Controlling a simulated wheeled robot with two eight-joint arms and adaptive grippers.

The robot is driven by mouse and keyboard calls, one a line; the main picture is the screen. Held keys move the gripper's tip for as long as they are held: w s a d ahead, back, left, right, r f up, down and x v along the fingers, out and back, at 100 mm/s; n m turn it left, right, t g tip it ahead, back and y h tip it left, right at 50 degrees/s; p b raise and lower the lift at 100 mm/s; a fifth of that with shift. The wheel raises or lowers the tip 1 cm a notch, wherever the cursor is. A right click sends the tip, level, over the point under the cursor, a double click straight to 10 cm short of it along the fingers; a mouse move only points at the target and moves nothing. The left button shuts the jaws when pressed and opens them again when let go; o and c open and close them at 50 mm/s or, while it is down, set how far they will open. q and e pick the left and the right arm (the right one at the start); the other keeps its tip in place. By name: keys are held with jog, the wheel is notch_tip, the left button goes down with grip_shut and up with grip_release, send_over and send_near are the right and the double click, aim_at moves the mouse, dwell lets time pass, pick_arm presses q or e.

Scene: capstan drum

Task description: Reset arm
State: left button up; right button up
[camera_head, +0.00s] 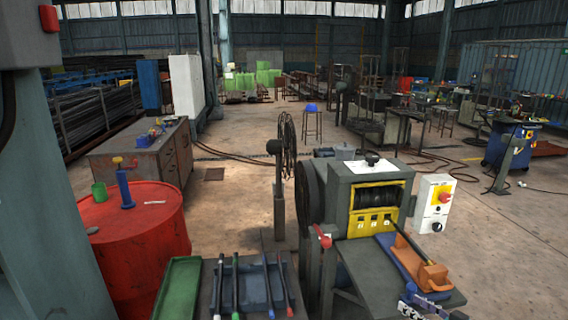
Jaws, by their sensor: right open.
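The grey-green capstan machine (343,181) stands right of centre, with a dark ribbed drum (376,196) in its yellow-framed opening. My right gripper (428,303) shows small at the bottom edge, over the front of the machine's shelf (372,276). It is open, and I see nothing between its fingers. An orange piece (420,264) lies with a blue piece (393,257) on the shelf, just behind the gripper. I cannot tell whether the gripper touches the shelf. My left gripper is not in view.
A dark tray (251,286) of long tools and a red drum (140,240) stand to the left.

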jog(key=s+a+r+m+g+h, duration=0.1)
jog(key=s+a+g, duration=0.2)
jog(key=a, duration=0.6)
jog(key=s+a+r+m+g+h, duration=0.1)
jog(key=s+a+r+g, duration=0.2)
jog(key=a, duration=0.7)
jog(key=s+a+f+h, duration=0.1)
jog(key=s+a+h, duration=0.1)
jog(key=s, duration=0.5)
jog(key=s+a+h, duration=0.2)
jog(key=s+a, duration=0.1)
jog(key=s, duration=0.4)
jog(key=shift+s+f+m+g, duration=0.25)
jog(key=shift+f+m+g, duration=0.05)
jog(key=shift+f+m, duration=0.1)
jog(key=shift+d, duration=0.15)
